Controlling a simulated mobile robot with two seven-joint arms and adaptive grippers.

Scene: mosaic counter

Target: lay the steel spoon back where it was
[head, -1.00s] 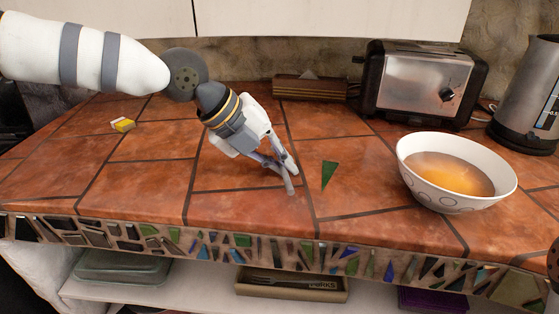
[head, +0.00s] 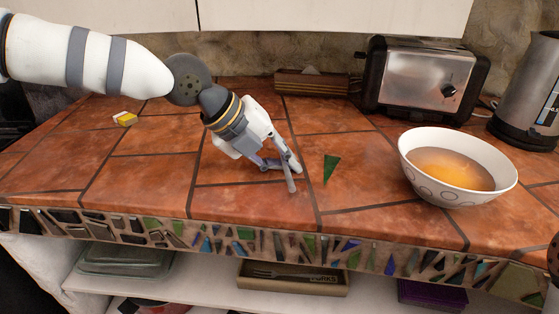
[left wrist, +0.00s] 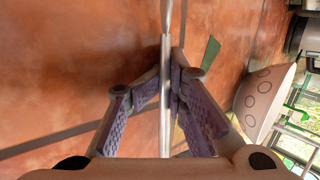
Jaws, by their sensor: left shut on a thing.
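My left gripper (head: 292,180) is low over the tiled counter, left of a green triangle. It is shut on the steel spoon (left wrist: 166,70). In the left wrist view the spoon's thin steel handle runs between the two purple finger pads, and its far part runs out of the top of the picture. In the head view only a short end of the spoon shows at the fingertips, and the rest is hard to make out. I cannot tell whether the spoon touches the counter. My right gripper is not in view.
A white bowl of orange liquid (head: 452,190) stands to the right. A toaster (head: 425,80), a kettle (head: 528,105) and a wooden napkin holder (head: 312,85) stand at the back. A yellow-and-white block (head: 125,119) lies at the left. The left front tiles are clear.

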